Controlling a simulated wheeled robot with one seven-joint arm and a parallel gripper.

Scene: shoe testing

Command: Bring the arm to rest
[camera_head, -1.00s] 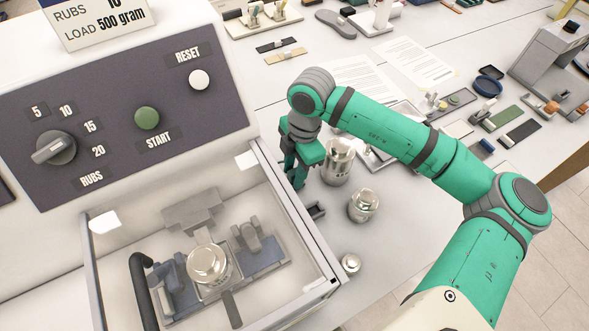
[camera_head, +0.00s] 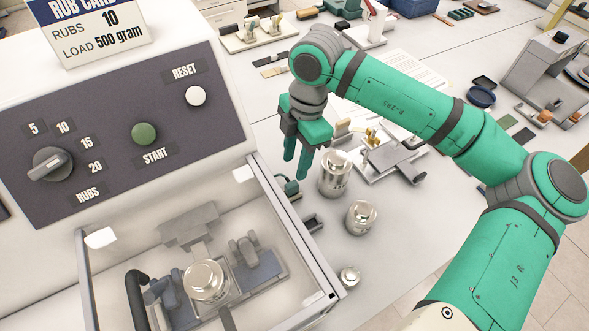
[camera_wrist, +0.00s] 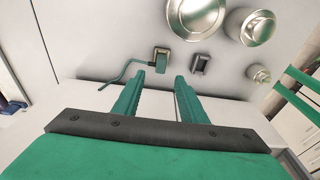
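My gripper (camera_head: 296,165) has two green fingers pointing down above the table, just right of the testing machine's upper corner. In the wrist view the fingers (camera_wrist: 170,72) stand apart with nothing between them, so it is open and empty. My green arm reaches in from the lower right and bends down at the wrist. Below and right of the gripper stand metal weights: a large one (camera_head: 334,174), a middle one (camera_head: 361,217) and a small one (camera_head: 348,278). They also show at the top right of the wrist view.
The testing machine (camera_head: 225,100) fills the left, with a dial (camera_head: 52,164), a green start button (camera_head: 144,134) and a clear-lidded chamber holding a weight (camera_head: 205,280). A small dark block (camera_head: 313,222) lies beside the machine. A balance-like device (camera_head: 390,155) and papers stand behind the weights.

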